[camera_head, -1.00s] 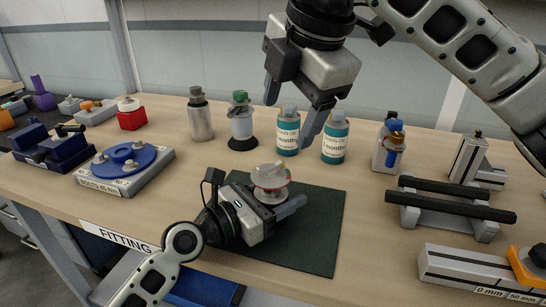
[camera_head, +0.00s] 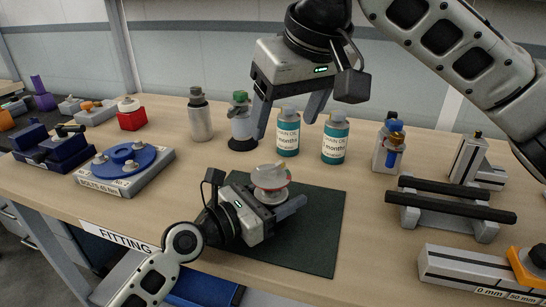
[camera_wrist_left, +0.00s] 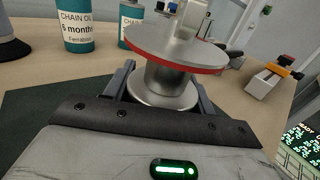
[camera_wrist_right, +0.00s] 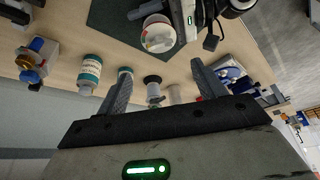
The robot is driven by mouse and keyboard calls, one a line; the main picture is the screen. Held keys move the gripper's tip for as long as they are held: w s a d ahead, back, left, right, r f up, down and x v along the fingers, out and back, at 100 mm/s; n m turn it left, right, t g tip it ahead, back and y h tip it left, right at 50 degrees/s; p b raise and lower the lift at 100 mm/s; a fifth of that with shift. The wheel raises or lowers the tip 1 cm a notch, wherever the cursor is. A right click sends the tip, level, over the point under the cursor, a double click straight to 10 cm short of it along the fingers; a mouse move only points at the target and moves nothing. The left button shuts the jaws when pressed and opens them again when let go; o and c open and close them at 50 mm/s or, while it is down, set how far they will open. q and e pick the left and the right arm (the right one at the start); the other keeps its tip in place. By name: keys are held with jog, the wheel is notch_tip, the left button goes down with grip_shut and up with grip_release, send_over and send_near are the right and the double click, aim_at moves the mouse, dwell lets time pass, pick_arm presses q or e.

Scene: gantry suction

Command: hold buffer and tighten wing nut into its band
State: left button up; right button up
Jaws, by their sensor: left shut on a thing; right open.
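The buffer (camera_head: 270,184) is a silver, round, flanged piece standing upright on the dark green mat (camera_head: 318,235). My left gripper (camera_head: 278,203) is shut around its lower body. The left wrist view shows the buffer's wide disc (camera_wrist_left: 175,48) with a red rim above the fingers. A pale wing nut (camera_wrist_left: 188,16) sits on top, partly cut off by the frame edge. The right wrist view shows the buffer's top (camera_wrist_right: 157,36) with coloured marks; I cannot read the band there. My right gripper (camera_head: 286,127) is open and empty, above and behind the buffer, apart from it.
Two chain oil bottles (camera_head: 288,137) (camera_head: 335,142), a green-capped bottle (camera_head: 240,125) and a grey bottle (camera_head: 200,118) stand behind the mat. A blue disc fixture (camera_head: 124,160) is at left. A rack with black bars (camera_head: 448,206) is at right. The mat's front is clear.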

aim_at(271, 163)
jog(key=x, duration=1)
jog(key=c, duration=1)
